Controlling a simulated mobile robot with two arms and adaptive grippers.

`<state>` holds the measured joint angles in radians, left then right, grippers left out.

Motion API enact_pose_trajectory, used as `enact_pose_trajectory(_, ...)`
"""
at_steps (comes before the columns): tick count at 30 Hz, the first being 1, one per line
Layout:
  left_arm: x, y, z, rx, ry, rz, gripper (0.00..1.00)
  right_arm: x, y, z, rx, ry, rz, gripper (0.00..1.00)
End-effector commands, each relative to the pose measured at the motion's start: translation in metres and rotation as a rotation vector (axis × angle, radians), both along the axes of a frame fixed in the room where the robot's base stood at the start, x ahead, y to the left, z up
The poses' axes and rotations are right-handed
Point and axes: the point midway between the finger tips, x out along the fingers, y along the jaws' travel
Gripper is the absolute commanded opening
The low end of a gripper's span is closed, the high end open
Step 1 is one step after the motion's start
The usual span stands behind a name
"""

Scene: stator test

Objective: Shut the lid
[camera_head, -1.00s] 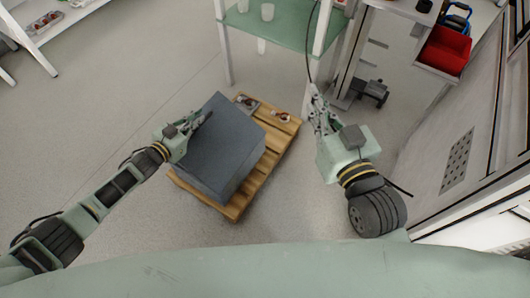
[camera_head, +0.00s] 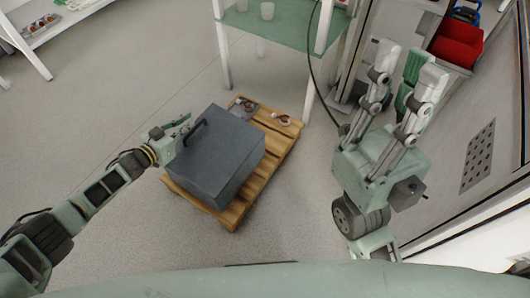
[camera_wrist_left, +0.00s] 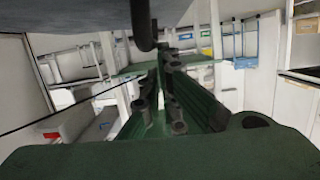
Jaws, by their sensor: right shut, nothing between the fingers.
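A dark grey box (camera_head: 208,183) stands on a wooden pallet. Its lid (camera_head: 235,140) lies flat on top and looks shut; no gap shows from above. A black handle (camera_head: 196,132) sits at the lid's left edge. My left gripper (camera_head: 186,122) is beside that handle, at the box's left side. In the left wrist view, the handle (camera_wrist_left: 143,22) hangs above my green fingers (camera_wrist_left: 160,62), and nothing shows between them. Whether those fingers are fully shut is unclear. My right gripper (camera_head: 408,72) is up at the right, away from the box, shut and empty.
The pallet (camera_head: 262,182) has small parts (camera_head: 282,119) on its far end. A green-topped table (camera_head: 285,28) stands behind it. Grey cabinets (camera_head: 480,150) are at the right, with a red bin (camera_head: 458,45). The floor left of the pallet is clear.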

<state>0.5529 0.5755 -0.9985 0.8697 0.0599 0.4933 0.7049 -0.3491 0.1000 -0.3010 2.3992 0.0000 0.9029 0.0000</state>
Motion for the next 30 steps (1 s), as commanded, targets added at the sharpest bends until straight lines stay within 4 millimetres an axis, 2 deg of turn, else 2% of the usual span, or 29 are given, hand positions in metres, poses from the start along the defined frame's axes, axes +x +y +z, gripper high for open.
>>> enact_pose_trajectory(3, 0.002, 0.002, -0.008, 0.0, -0.001, -0.001, 0.0, 0.0, 0.0, -0.009, 0.0, 0.001, 0.0, 0.0)
enact_pose_trajectory(12, 0.005, 0.006, -0.015, 0.0, -0.001, 0.0, 0.0, 0.0, 0.0, -0.018, -0.001, 0.003, -0.001, 0.0)
enact_pose_trajectory(30, 0.005, 0.007, -0.016, 0.001, -0.001, 0.001, 0.0, 0.001, 0.0, -0.017, -0.002, -0.005, 0.0, 0.0)
